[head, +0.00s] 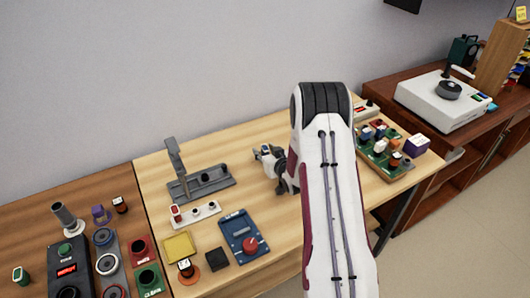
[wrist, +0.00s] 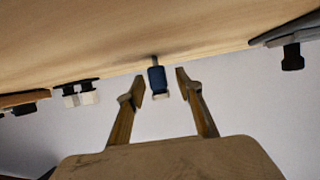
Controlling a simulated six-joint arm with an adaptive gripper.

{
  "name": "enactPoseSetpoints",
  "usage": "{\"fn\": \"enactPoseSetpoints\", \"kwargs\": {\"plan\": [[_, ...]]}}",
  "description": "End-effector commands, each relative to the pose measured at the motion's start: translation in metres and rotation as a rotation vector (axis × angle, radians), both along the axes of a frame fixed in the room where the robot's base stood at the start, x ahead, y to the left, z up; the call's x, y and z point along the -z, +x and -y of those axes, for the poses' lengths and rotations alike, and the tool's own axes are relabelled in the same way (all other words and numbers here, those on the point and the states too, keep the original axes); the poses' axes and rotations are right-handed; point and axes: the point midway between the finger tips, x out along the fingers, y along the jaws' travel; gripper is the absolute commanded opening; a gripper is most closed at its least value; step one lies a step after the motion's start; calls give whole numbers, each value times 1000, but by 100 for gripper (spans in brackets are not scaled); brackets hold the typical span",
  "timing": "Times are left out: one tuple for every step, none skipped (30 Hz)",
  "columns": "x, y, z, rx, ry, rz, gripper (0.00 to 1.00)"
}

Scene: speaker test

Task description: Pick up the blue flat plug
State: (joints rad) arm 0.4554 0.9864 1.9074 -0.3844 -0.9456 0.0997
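In the wrist view, where the table shows at the top, a dark blue plug (wrist: 157,78) with a grey stem towards the table and a pale end stands between the fingertips of my gripper (wrist: 160,86). The fingers are open, with a visible gap on each side of the plug. I cannot tell whether its body is flat. Other small coloured plugs sit on the green board (head: 372,162) at the right.
A grey lever stand (head: 208,182), a white socket strip (head: 195,215) and a blue box with a red knob (head: 238,228) are left of my arm. A purple block (head: 416,144) is at right. A white turntable-like device (head: 440,103) stands on the far cabinet.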

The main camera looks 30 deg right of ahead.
Motion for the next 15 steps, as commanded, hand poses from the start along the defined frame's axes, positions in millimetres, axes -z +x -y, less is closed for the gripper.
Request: {"fn": "enactPoseSetpoints", "kwargs": {"plan": [[0,0,0,0,0,0,35],[0,0,0,0,0,0,35],[0,0,0,0,0,0,25],[0,0,0,0,0,0,17],[0,0,0,0,0,0,9],[0,0,0,0,0,0,1],[0,0,0,0,0,0,0],[0,0,0,0,0,0,0],[0,0,0,0,0,0,0],[0,0,0,0,0,0,0],[0,0,0,0,0,0,0],[0,0,0,0,0,0,0],[0,0,0,0,0,0,0],[0,0,0,0,0,0,0],[0,0,0,0,0,0,0]]}}
